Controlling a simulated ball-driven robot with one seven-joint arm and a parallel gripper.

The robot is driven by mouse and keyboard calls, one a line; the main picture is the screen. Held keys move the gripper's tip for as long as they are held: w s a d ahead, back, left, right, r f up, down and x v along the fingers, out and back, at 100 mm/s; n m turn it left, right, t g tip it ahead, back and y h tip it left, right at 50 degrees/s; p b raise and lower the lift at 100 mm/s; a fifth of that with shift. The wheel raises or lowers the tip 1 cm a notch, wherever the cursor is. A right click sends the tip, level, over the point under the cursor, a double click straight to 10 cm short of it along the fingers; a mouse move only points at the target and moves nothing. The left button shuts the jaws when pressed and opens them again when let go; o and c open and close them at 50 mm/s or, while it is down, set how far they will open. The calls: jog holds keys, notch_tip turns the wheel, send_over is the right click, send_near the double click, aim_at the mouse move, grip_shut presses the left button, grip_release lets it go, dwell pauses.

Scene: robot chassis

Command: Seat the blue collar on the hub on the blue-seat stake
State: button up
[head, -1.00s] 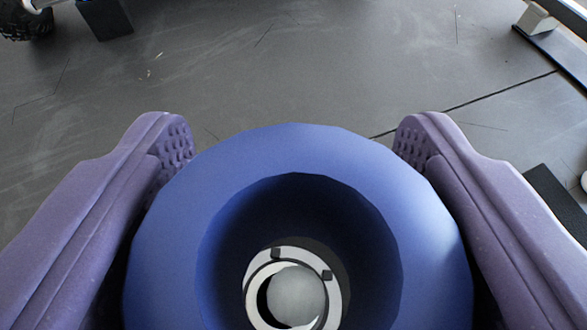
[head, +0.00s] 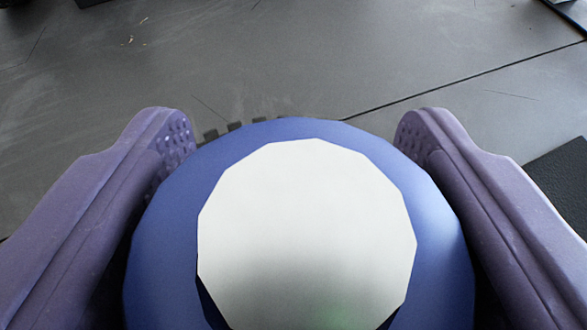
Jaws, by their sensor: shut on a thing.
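The blue collar (head: 165,235) is a thick faceted ring in the lower middle of the head view. My gripper (head: 295,140) has its two purple fingers on either side of the collar and is shut on it. A white, flat-faced, many-sided top (head: 305,220) fills the collar's opening and covers part of the far rim, so it stands up through the ring towards the camera. It looks like the top of the hub or stake; which one I cannot tell. A dark sliver of the collar's bore shows at its lower left. Whether the collar rests on a seat is hidden.
Dark toothed blocks (head: 235,130) show just past the collar's far edge. A black panel (head: 560,185) lies at the right. The grey floor (head: 300,60) beyond is mostly clear, with a dark seam across it.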

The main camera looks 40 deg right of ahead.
jog(key=shift+f+b, duration=0.5)
jog(key=shift+f, duration=0.2)
dwell(0.3)
jog(key=o, duration=1.1)
jog(key=shift+o, duration=0.2)
jog(key=p+v, duration=0.1)
jog(key=v, duration=0.6)
jog(key=shift+s+a+r+p, duration=0.2)
jog(key=shift+s+a+p, duration=0.05)
jog(key=shift+p, duration=0.1)
